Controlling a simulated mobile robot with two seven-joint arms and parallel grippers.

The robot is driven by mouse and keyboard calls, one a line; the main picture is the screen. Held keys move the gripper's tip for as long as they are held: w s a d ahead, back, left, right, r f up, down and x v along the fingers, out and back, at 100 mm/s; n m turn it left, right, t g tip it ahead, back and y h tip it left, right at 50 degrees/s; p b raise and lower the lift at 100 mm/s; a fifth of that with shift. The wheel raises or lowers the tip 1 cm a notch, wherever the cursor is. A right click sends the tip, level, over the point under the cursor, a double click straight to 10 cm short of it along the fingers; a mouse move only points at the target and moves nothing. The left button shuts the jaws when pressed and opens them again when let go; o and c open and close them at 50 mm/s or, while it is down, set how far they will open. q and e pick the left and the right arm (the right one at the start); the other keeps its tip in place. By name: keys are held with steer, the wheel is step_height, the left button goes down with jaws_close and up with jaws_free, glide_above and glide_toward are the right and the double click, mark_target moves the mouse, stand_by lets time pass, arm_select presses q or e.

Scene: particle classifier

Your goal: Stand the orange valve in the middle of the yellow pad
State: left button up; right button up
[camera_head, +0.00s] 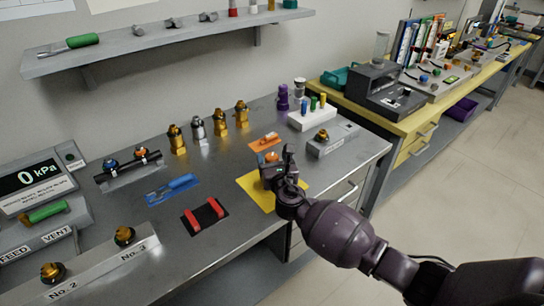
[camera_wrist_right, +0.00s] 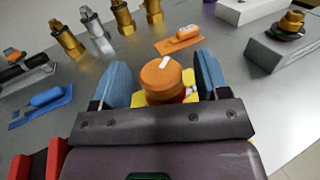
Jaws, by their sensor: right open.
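The orange valve (camera_wrist_right: 161,82) has a round orange knob with a white mark. It shows in the right wrist view between the blue finger pads of my right gripper (camera_wrist_right: 164,76), which is open around it. In the head view the valve's orange top (camera_head: 271,157) shows just behind the gripper (camera_head: 277,170). The yellow pad (camera_head: 254,189) lies flat on the grey bench, partly covered by my gripper and wrist. Yellow also shows beside the valve in the wrist view (camera_wrist_right: 138,101). The valve's foot is hidden, so I cannot tell exactly where it stands on the pad. My left gripper is out of view.
An orange tool plate (camera_head: 265,143) lies behind the valve. A grey block with a brass fitting (camera_head: 333,140) stands to the right. Several brass and steel fittings (camera_head: 198,133) stand at the back. A black plate with red bars (camera_head: 206,216) lies left of the pad.

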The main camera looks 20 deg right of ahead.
steer(key=s+p, duration=0.1)
steer(key=s, duration=1)
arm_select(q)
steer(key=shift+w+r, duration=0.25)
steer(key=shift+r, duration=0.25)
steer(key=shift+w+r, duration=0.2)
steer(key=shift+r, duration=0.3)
arm_select(e)
steer(key=s+d+f+m+g, duration=0.2)
steer(key=s+f+m, duration=0.2)
steer(key=s+m, duration=0.4)
steer(key=s+d+f+m+g, duration=0.2)
steer(key=s+f+m, duration=0.3)
steer(key=s+m, duration=0.4)
steer(key=s+d+f+m+g, duration=0.2)
steer(key=s+f+m, duration=0.3)
steer(key=m, duration=1.2)
steer(key=s+d, duration=0.1)
steer(key=s, duration=0.3)
steer(key=shift+d+f+m+g+y, duration=0.15)
steer(key=shift+d+m+g+y, duration=0.15)
steer(key=shift+y, duration=0.1)
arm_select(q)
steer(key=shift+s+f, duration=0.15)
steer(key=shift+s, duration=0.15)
